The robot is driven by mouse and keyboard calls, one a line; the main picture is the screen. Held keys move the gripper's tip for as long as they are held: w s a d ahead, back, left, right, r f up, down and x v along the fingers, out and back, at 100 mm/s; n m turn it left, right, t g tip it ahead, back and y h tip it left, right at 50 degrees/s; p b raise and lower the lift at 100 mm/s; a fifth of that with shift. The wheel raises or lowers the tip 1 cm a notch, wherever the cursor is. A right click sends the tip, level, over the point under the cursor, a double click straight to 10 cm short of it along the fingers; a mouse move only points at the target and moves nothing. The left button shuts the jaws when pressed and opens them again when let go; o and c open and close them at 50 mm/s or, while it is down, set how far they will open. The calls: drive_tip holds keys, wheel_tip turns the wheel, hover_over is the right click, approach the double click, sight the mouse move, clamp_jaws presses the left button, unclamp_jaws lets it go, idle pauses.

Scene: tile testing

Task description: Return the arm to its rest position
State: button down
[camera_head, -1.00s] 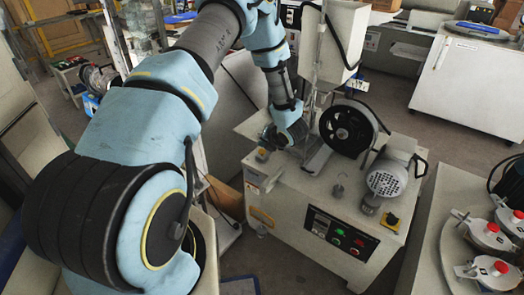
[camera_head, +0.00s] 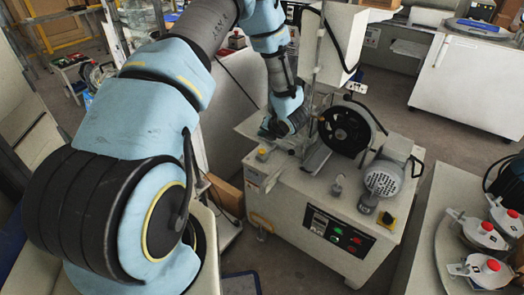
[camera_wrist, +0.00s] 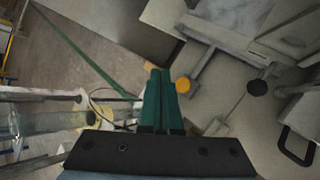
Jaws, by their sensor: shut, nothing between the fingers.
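My arm (camera_head: 130,125), pale blue with dark joints, reaches from the lower left of the head view up to the top middle and then down towards a white machine (camera_head: 280,194). My gripper (camera_wrist: 160,76) shows in the wrist view as two green fingers side by side, shut with nothing between them. In the head view the wrist end (camera_head: 287,108) hangs at the back left of the machine top. The fingertips are hard to make out there, and I cannot tell whether they touch anything.
The machine carries a black wheel (camera_head: 346,129), a grey motor (camera_head: 384,179) and a control panel (camera_head: 338,231). A white column (camera_head: 332,45) rises behind my wrist. Red-capped metal pots (camera_head: 482,234) stand on a bench at the right. Open floor (camera_head: 440,125) lies behind the machine.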

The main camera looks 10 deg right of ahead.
drive_tip(key=a+r+m+g+h+p, duration=0.1)
drive_tip(key=a+r+m+h+p, duration=0.15)
drive_tip(key=r+m, duration=0.55)
drive_tip(key=a+r+m+g+h+p, duration=0.1)
drive_tip(key=a+r+m+h+p, duration=0.15)
drive_tip(key=r+m, duration=0.65)
drive_tip(key=s+a+r+m+g+y+p, duration=0.1)
drive_tip(key=s+a+r+m+g+p, duration=0.1)
drive_tip(key=s+a+r+m, duration=0.5)
drive_tip(key=s+a+r+m+g+p, duration=0.3)
drive_tip(key=s+a+r+m, duration=0.5)
drive_tip(key=s, duration=0.6)
drive_tip(key=shift+a+r+y, duration=0.4)
drive_tip(key=shift+a+r, duration=0.05)
drive_tip(key=shift+a, duration=0.1)
